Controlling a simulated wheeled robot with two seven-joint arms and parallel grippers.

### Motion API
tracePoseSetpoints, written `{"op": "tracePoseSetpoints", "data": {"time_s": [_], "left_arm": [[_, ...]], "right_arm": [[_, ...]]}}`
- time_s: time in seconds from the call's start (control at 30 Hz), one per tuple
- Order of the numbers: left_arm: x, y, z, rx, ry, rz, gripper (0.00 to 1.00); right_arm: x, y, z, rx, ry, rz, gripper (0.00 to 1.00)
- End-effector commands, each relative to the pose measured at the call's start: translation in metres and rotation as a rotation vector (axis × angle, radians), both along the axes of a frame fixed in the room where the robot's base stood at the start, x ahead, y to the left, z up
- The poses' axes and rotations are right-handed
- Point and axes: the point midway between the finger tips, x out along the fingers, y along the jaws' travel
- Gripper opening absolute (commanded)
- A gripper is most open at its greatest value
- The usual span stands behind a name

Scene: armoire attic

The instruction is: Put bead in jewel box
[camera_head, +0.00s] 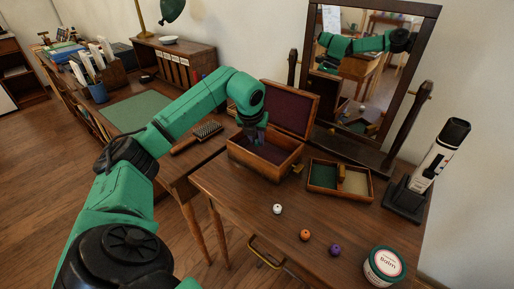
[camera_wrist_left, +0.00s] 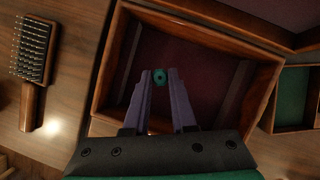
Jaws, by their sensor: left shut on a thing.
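The jewel box (camera_head: 287,170) is a wooden box with a dark red lining; its lid (camera_head: 289,108) stands open. My left gripper (camera_head: 261,141) reaches down into the box opening. In the left wrist view, my left gripper (camera_wrist_left: 160,82) is shut on a small teal bead (camera_wrist_left: 160,76), held between the fingertips over the box's lined floor (camera_wrist_left: 190,62). The bead is hidden in the head view. A white bead (camera_head: 277,209), an orange bead (camera_head: 305,235) and a purple bead (camera_head: 334,249) lie on the table. My right gripper is out of view.
A small divided tray (camera_head: 369,197) with green lining stands right of the box. A mirror (camera_head: 366,70) rises behind. A hairbrush (camera_head: 207,130) lies to the left. A balm tin (camera_head: 384,265) and a white device on a dark stand (camera_head: 404,198) are at the right.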

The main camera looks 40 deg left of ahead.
Motion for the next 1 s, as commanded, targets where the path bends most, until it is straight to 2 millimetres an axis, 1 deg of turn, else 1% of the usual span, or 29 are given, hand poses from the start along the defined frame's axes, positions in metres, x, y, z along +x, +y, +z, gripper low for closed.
{"op": "tracePoseSetpoints", "data": {"time_s": [0.03, 0.1, 0.13, 0.33, 0.47, 0.5, 0.53, 0.57, 0.83, 0.9, 0.93, 1.0], "left_arm": [[-0.001, 0.000, -0.012, 0.001, 0.006, 0.000, 0.00], [-0.001, 0.000, -0.024, 0.000, 0.005, 0.000, 0.00], [-0.001, 0.000, -0.026, 0.001, 0.004, 0.000, 0.00], [0.000, 0.000, -0.026, 0.000, 0.000, 0.000, 0.00], [0.000, 0.000, -0.030, 0.001, 0.001, -0.001, 0.00], [0.000, 0.000, -0.029, 0.000, 0.001, -0.001, 0.40], [0.000, 0.000, -0.029, 0.000, 0.001, -0.001, 0.51], [0.000, 0.000, -0.029, 0.000, 0.001, -0.001, 0.54], [0.000, 0.000, -0.028, 0.000, 0.001, -0.001, 0.54], [0.000, 0.000, -0.023, 0.000, 0.000, -0.001, 0.54], [-0.001, -0.001, -0.021, 0.001, -0.001, -0.001, 0.54], [-0.004, -0.002, -0.010, 0.000, -0.002, -0.001, 0.54]], "right_arm": [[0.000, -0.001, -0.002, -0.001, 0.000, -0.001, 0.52], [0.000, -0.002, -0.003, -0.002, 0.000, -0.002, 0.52], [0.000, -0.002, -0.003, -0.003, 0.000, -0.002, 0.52], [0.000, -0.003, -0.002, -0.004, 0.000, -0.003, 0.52], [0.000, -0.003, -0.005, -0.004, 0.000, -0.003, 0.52], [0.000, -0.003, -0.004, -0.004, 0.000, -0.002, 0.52], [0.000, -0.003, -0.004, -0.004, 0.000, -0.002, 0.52], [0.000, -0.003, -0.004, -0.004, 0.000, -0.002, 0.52], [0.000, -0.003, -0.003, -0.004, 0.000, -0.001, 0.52], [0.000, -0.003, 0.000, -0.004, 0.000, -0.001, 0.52], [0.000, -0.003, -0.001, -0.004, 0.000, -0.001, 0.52], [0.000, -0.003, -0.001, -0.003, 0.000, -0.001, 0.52]]}}
